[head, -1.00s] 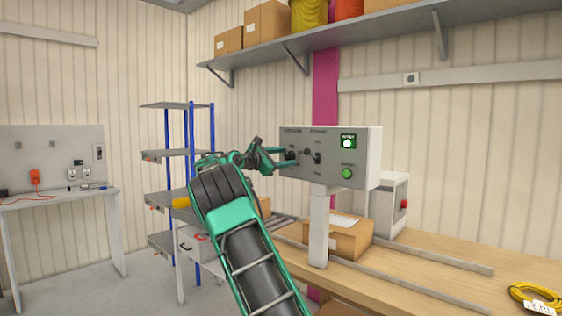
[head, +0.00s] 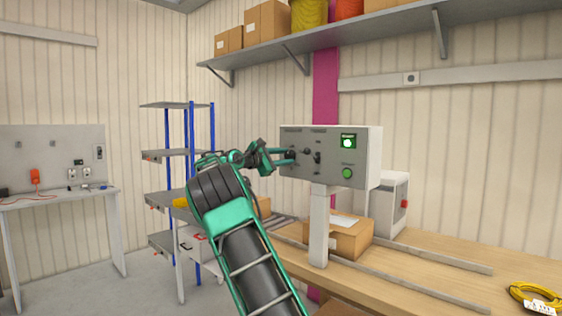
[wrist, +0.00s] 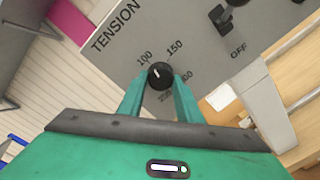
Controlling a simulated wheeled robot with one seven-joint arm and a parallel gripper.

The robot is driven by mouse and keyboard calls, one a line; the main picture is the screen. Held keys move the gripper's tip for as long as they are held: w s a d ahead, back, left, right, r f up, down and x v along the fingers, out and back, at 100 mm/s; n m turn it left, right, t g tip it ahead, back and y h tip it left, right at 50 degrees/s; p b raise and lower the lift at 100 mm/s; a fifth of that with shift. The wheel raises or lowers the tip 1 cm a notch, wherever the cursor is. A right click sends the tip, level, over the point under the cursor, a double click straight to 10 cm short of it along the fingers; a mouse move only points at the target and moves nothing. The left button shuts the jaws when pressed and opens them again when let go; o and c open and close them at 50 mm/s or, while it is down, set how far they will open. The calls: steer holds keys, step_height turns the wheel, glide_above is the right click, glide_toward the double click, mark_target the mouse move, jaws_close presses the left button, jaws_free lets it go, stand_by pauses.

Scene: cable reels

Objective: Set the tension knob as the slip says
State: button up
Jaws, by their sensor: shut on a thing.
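The tension knob (wrist: 160,76) is a round black knob on a grey panel marked TENSION, with 100, 150 and other partly hidden numbers around it. Its white mark points up-left in the wrist view, roughly toward 100. My gripper (wrist: 154,84) is shut on the knob, one finger on each side. In the head view my gripper (head: 284,157) reaches the left part of the control box (head: 360,157). A white paper (head: 344,220) lies on a cardboard box below; I cannot read it or tell whether it is the slip.
A black switch (head: 318,157) marked OFF sits right of the knob. The control box stands on a post (head: 319,230) above the wooden bench (head: 440,265).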

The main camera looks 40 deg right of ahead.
steer(key=m, duration=0.5)
steer(key=shift+r, duration=0.1)
steer(key=m, duration=0.4)
steer(key=shift+m, duration=0.4)
steer(key=m, duration=0.4)
steer(key=shift+s+t, duration=0.1)
steer(key=shift+t, duration=0.2)
steer(key=m, duration=0.5)
steer(key=shift+f, duration=0.2)
steer(key=m+t, duration=0.1)
steer(key=m, duration=0.3)
steer(key=shift+a+m+y, duration=0.1)
steer(key=shift+m+y, duration=0.2)
steer(key=shift+m, duration=0.1)
steer(key=m, duration=0.9)
steer(key=shift+f+m, duration=0.1)
steer(key=shift+m, duration=0.2)
steer(key=shift+m+h, duration=0.4)
steer(key=shift+m, duration=2.2)
